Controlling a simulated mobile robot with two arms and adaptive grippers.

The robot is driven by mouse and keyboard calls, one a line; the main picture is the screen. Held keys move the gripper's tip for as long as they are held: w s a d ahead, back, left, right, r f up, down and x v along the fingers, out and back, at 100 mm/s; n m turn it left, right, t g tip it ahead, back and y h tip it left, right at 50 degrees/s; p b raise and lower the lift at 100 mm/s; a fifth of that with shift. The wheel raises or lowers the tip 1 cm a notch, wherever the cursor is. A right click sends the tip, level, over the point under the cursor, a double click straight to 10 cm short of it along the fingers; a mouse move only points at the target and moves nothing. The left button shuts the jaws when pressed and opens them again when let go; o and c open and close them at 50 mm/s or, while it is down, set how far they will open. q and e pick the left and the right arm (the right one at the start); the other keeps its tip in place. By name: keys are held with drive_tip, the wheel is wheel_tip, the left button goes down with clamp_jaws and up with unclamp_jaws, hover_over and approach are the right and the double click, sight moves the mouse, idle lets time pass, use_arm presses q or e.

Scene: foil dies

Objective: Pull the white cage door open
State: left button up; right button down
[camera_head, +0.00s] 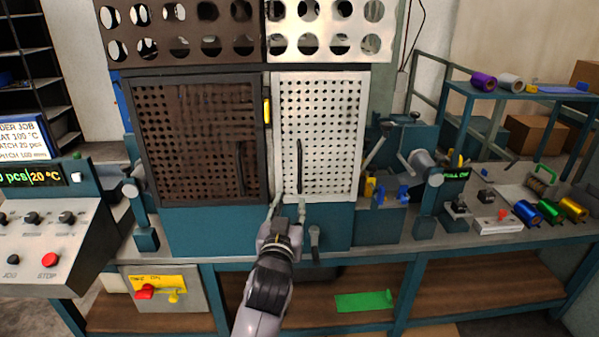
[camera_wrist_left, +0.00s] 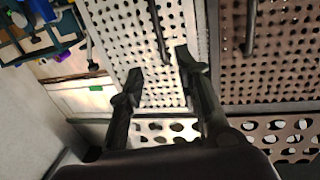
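The white cage door (camera_head: 325,125) is a perforated white panel and looks closed, flush in the machine front. Its dark vertical handle (camera_head: 299,165) is near its left edge. My left gripper (camera_head: 288,205) is open and empty, just below the handle at the door's lower left corner. In the left wrist view the white door (camera_wrist_left: 120,38) fills the middle. There the handle (camera_wrist_left: 158,30) ends between the two spread fingertips of my left gripper (camera_wrist_left: 158,68). The fingers are not closed on it, and I cannot tell the depth gap. My right gripper is not in view.
A brown perforated door (camera_head: 190,135) with its own handle (camera_head: 240,168) adjoins on the left. A yellow piece (camera_head: 267,111) sits between the doors. A dark lever (camera_head: 315,243) hangs below the white door. Clamps and blue parts (camera_head: 403,192) stand to the right.

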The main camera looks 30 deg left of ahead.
sight(299, 172)
use_arm(q)
drive_tip(key=p+x, duration=0.2)
drive_tip(key=x, duration=1.5)
drive_tip(key=shift+f+p, duration=0.15)
drive_tip(key=shift+p, duration=0.2)
drive_tip(key=shift+c, duration=0.5)
clamp_jaws()
